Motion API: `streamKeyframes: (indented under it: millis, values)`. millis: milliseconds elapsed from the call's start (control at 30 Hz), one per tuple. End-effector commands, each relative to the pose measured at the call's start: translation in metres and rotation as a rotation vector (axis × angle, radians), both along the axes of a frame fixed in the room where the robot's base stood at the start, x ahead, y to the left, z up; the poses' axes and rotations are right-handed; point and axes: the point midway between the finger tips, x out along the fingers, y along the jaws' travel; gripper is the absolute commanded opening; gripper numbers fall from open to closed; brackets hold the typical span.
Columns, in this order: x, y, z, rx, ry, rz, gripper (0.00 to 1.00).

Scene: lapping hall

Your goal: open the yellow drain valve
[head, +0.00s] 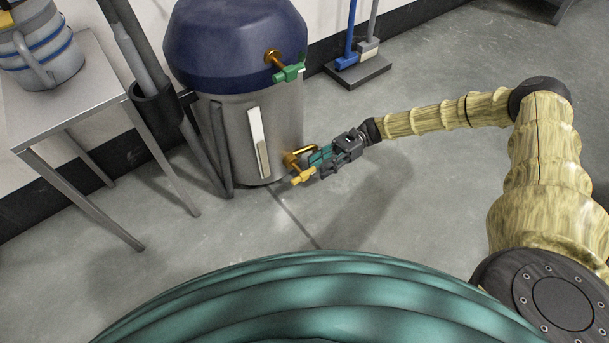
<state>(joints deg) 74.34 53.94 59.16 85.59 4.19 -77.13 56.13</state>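The yellow drain valve (301,178) is low on the front right of a steel tank (235,140) with a dark blue top. Its brass pipe (292,157) comes out of the tank wall, and the yellow handle points down and to the left in the picture. My gripper (318,162), dark with teal finger parts, is right at the valve from the right side. Its fingers overlap the valve in the picture and hide part of it. I cannot tell whether they touch or grip the handle.
A green-handled valve (289,73) sits higher on the tank. A steel table (82,84) with a grey bucket (45,55) stands at the left. A blue-handled broom (349,38) and a dark base plate (358,72) stand by the wall.

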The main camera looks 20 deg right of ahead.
Motion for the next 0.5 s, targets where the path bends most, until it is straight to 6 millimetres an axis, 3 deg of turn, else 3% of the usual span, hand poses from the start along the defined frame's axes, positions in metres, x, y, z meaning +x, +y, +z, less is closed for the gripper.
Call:
streamKeyframes:
  millis: [233, 500]
  values:
    - [-0.013, 0.037, -0.003, 0.002, -0.001, 0.003, 0.38]
    - [-0.019, 0.057, -0.001, 0.0, -0.001, 0.003, 0.38]
